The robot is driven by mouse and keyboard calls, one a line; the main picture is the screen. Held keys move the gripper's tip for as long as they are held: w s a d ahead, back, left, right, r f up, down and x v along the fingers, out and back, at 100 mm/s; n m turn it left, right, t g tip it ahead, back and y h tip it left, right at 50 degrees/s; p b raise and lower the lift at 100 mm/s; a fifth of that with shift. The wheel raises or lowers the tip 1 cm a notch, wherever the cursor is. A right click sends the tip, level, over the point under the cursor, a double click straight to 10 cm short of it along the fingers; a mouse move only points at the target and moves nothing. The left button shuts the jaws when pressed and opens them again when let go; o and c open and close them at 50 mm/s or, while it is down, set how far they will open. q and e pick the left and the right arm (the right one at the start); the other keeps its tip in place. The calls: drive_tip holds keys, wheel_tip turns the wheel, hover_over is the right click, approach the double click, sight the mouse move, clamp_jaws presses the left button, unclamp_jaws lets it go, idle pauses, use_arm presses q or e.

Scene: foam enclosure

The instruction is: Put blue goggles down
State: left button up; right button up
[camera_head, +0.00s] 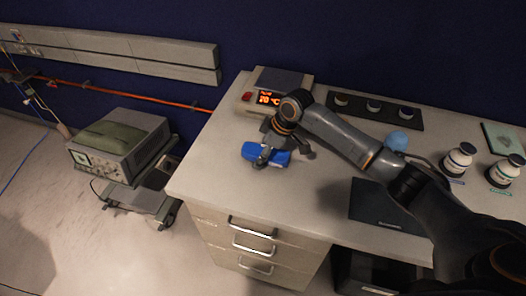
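The blue goggles (280,158) are a small bright blue piece near the front left part of the grey desktop, and they appear to rest on it. My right gripper (285,155) comes down over them from an arm that reaches in from the right. Its fingers are spread apart. One finger crosses in front of the goggles and the other stands just off their right end. The gripper hides part of the goggles. My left gripper is not in view.
A hot plate with an orange display (269,98) stands behind the gripper. A dark rack (350,113) with several small items, a light blue round object (397,140) and two jars (459,158) lie rightward. A dark flat panel (372,207) lies at the front. Drawers (255,247) are below.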

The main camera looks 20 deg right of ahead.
drive_tip(key=b+v, duration=0.1)
drive_tip(key=v, duration=1.1)
drive_tip(key=shift+b, duration=0.35)
